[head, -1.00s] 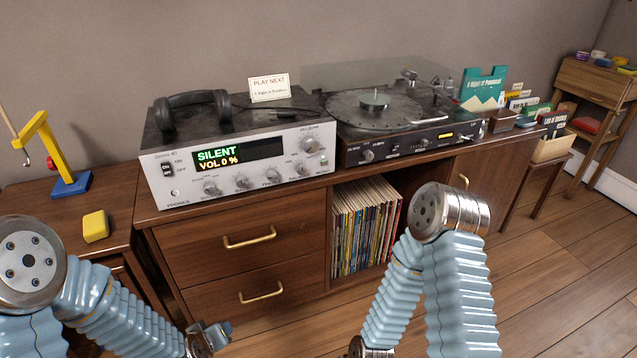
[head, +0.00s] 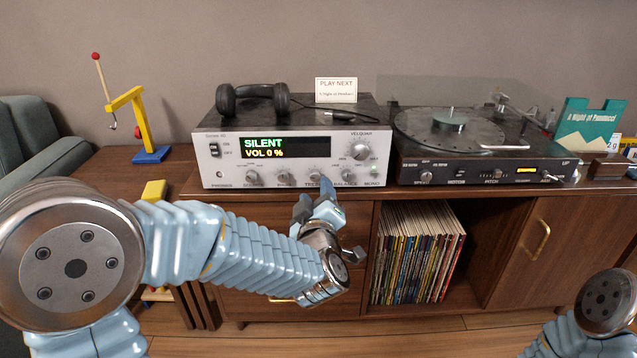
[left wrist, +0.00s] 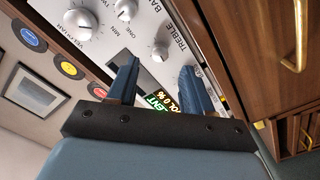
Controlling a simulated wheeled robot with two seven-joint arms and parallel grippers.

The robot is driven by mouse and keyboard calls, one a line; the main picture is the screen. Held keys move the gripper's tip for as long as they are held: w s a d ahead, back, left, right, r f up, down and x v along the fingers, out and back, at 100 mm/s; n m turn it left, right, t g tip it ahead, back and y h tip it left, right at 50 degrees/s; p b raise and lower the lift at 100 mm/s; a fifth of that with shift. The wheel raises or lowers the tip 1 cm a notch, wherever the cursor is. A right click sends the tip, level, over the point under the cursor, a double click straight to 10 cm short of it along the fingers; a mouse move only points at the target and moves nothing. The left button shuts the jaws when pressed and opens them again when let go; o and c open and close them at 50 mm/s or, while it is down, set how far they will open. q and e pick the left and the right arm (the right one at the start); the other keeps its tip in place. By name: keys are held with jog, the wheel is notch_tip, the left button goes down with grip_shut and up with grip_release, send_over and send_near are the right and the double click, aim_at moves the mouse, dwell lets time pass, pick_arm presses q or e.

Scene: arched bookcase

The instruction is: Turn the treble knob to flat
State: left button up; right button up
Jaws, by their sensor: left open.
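The silver amplifier (head: 230,165) stands on the wooden cabinet, and its display reads SILENT, VOL 0 %. The treble knob (head: 315,177) is in its lower row of knobs, partly hidden by my left gripper (head: 314,196). In the left wrist view the treble knob (left wrist: 160,48) shows beside its TREBLE label. My open left gripper (left wrist: 159,66) has its blue fingertips to either side of the line to this knob, with the knob just beyond them. I cannot tell whether they touch it. The knob's pointer is too small to read. My right gripper is out of view.
Neighbouring knobs, such as balance (head: 348,174), sit close on both sides. Headphones (head: 252,98) and a card (head: 336,90) are on top of the amplifier. A turntable (head: 480,160) stands to its right. Records (head: 415,250) fill a shelf below.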

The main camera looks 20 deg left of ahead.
aim_at(315, 179)
pick_arm(q)
jog(key=x, duration=0.5)
jog(key=shift+w+a, duration=0.1)
jog(key=shift+w, duration=0.1)
grip_shut()
